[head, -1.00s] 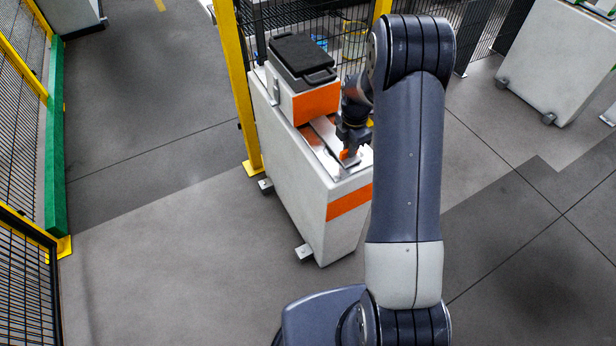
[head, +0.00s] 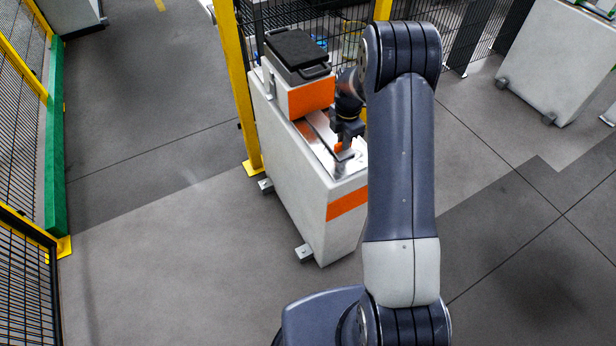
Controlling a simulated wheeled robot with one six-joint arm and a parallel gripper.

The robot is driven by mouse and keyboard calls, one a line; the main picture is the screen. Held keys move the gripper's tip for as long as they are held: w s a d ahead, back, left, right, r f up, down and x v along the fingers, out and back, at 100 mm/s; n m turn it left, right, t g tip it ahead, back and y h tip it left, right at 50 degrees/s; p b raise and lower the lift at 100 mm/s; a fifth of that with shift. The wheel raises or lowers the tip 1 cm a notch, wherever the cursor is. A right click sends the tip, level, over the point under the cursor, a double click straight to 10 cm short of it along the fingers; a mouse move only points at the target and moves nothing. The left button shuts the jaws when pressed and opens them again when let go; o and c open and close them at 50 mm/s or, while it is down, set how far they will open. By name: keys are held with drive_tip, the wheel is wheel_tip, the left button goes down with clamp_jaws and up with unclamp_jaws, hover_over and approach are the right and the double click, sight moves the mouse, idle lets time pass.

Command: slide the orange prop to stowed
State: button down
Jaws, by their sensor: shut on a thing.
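The orange prop (head: 338,147) is a small orange piece at the metal top plate (head: 315,134) of a white cabinet (head: 305,190). My gripper (head: 343,152) reaches down over the plate and is shut on the prop. The fingers and my wrist hide most of the prop, so its full shape does not show. The plate runs from the cabinet's near end back towards a white and orange block (head: 308,98) on the same cabinet.
A black lidded box (head: 296,54) sits on the block. A yellow post (head: 237,90) and black mesh fence stand beside and behind the cabinet. My arm covers the cabinet's right side. Floor to the left is clear.

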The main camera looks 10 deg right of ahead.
drive_tip(key=shift+w+a, duration=0.15)
drive_tip(key=shift+w, duration=0.35)
drive_tip(key=shift+w+a, duration=0.35)
drive_tip(key=shift+w, duration=0.6)
drive_tip(key=shift+w+a, duration=0.3)
drive_tip(key=shift+w, duration=0.75)
drive_tip(key=shift+w+a, duration=0.35)
drive_tip(key=shift+w, duration=0.55)
drive_tip(key=shift+w+a, duration=0.35)
drive_tip(key=shift+w, duration=0.6)
drive_tip(key=shift+w+a, duration=0.35)
drive_tip(key=shift+w, duration=0.55)
drive_tip(key=shift+w+a, duration=0.35)
drive_tip(key=shift+w, duration=0.5)
drive_tip(key=c, duration=1.2)
unclamp_jaws()
drive_tip(key=shift+c, duration=0.2)
drive_tip(key=shift+r, duration=0.1)
